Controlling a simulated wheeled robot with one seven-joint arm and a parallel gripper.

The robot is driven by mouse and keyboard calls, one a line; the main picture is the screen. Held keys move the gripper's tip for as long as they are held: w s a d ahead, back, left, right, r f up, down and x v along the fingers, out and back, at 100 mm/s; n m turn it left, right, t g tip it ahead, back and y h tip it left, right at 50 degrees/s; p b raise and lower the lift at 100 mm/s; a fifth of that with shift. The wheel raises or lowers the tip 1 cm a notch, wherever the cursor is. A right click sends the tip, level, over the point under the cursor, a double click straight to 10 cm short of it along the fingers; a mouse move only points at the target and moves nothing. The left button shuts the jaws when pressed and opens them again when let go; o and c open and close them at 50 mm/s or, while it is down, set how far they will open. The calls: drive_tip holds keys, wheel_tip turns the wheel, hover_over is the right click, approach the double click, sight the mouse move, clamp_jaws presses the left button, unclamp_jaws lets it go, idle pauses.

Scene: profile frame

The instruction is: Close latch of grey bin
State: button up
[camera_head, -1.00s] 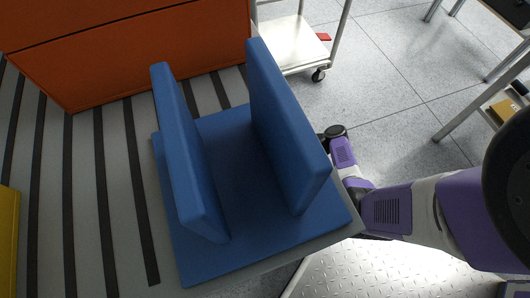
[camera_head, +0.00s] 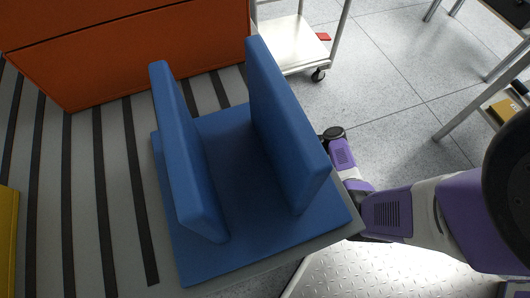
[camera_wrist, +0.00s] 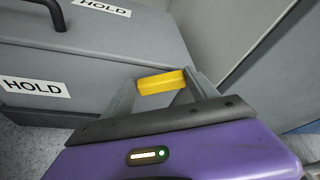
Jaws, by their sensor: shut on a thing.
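The grey bin (camera_wrist: 110,40) fills the upper left of the wrist view. It has a dark handle (camera_wrist: 55,12) and white labels reading HOLD (camera_wrist: 36,87). A small yellow latch (camera_wrist: 161,82) is at its right side, between the fingers of my gripper (camera_wrist: 160,84). My gripper is shut on the yellow latch. The fingers hide how the latch meets the bin. In the head view neither the bin nor the latch can be made out; my purple arm reaches down at the right.
A blue fixture (camera_head: 232,165) with two upright walls stands on a striped grey table (camera_head: 85,200), near an orange box (camera_head: 130,45). A white cart (camera_head: 295,45) is behind. In the wrist view, a grey panel (camera_wrist: 225,35) stands close at the right.

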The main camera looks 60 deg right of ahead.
drive_tip(key=shift+s+a+f+n+t+b, duration=0.1)
drive_tip(key=shift+s+a+n+t+b, duration=0.3)
drive_tip(key=shift+n+t+b, duration=0.7)
drive_tip(key=shift+s+a+f+n+t+b, duration=0.15)
drive_tip(key=shift+s+n+t+b, duration=0.4)
drive_tip(key=shift+n+b, duration=1)
drive_tip(key=shift+s+a+r+n+t+b, duration=0.1)
drive_tip(key=shift+s+a+n+t+b, duration=0.5)
drive_tip(key=shift+n, duration=1.35)
drive_tip(key=shift+w+d+t, duration=0.15)
drive_tip(key=shift+d+t, duration=0.1)
drive_tip(key=o, duration=1.4)
drive_tip(key=shift+c, duration=0.2)
